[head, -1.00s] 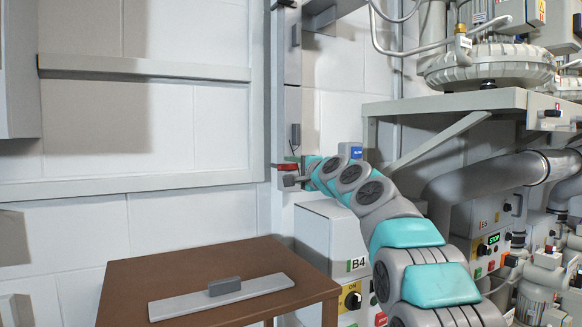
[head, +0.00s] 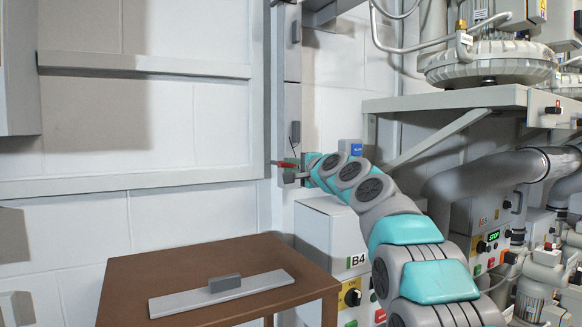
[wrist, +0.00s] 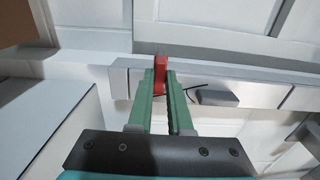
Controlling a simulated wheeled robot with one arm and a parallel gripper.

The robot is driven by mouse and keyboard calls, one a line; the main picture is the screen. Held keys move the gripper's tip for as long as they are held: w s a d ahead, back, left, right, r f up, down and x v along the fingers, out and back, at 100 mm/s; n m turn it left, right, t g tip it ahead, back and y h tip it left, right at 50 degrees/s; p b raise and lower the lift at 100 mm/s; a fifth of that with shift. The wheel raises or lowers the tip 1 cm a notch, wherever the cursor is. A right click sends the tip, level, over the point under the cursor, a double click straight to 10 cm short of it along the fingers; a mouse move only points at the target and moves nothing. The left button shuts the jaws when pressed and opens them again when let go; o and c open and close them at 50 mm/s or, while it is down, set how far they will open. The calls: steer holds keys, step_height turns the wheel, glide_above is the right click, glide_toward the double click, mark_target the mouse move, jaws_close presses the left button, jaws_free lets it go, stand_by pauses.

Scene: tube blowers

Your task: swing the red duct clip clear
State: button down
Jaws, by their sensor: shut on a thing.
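In the wrist view the red clip (wrist: 160,68) stands between the tips of my gripper's green fingers, in front of the pale duct (wrist: 230,88). My gripper (wrist: 160,82) is shut on the clip. In the head view the gripper (head: 298,170) is small and partly hidden by my wrist. Where the clip joins the duct is too small to tell.
A brown table (head: 125,285) with a grey flat plate (head: 185,301) and handle stands front left. A grey B4 box (head: 325,235) stands below my arm. A shelf (head: 450,102) with machinery and large pipes fill the right. A thin dark cord (wrist: 190,88) hangs near the fingers.

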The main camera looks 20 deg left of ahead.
steer(key=shift+f+n, duration=0.1)
steer(key=shift+n, duration=0.2)
steer(key=shift+n+b, duration=0.75)
steer(key=shift+n, duration=0.15)
steer(key=n+b, duration=0.1)
steer(key=n, duration=0.1)
steer(key=shift+n, duration=0.4)
steer(key=shift+s+a+r+n+p, duration=0.15)
steer(key=shift+n+p, duration=0.3)
steer(key=shift+n, duration=1.6)
steer(key=shift+s+a+r+n+p, duration=0.1)
steer(key=shift+r+n+p, duration=0.25)
steer(key=shift+n, duration=1.75)
steer(key=shift+s+a+r+n+p, duration=0.1)
steer(key=shift+n+p, duration=0.4)
steer(key=shift+n, duration=1.85)
